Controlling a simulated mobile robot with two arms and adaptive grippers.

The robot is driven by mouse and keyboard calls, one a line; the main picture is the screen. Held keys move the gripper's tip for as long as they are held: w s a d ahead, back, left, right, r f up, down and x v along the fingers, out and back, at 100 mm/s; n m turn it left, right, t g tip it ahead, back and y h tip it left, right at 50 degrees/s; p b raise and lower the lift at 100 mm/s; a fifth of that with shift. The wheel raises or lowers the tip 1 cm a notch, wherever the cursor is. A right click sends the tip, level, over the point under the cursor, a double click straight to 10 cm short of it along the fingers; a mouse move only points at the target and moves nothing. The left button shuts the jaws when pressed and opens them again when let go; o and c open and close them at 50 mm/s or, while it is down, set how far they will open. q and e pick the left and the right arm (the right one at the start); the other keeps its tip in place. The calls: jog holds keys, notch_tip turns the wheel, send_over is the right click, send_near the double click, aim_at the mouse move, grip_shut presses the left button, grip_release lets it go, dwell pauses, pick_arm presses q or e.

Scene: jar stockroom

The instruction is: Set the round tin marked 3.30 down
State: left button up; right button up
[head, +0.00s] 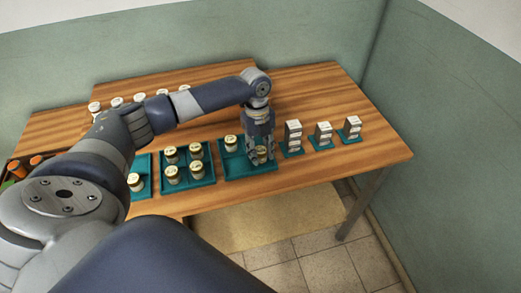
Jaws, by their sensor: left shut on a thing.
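My left gripper (259,158) points down over the right part of a teal tray (236,172). It is shut on a small round tin with a pale gold lid (262,151), partly hidden by the fingers. The tin is at or just above the tray; I cannot tell if it touches. The marking 3.30 is too small to read. Another round tin (231,143) stands in the back left of the same tray. My right gripper is not in view.
A second teal tray (186,187) to the left holds several tins, and a third tray (147,188) holds one (135,181). Three upright boxes (293,137) stand to the right. White-topped jars (94,107) line the back left. The table's (375,148) right end is clear.

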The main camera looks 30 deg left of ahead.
pick_arm(q)
jog(key=shift+f, duration=0.4)
jog(key=shift+f, duration=0.1)
jog(key=o, duration=1.1)
jog(key=shift+c, duration=0.2)
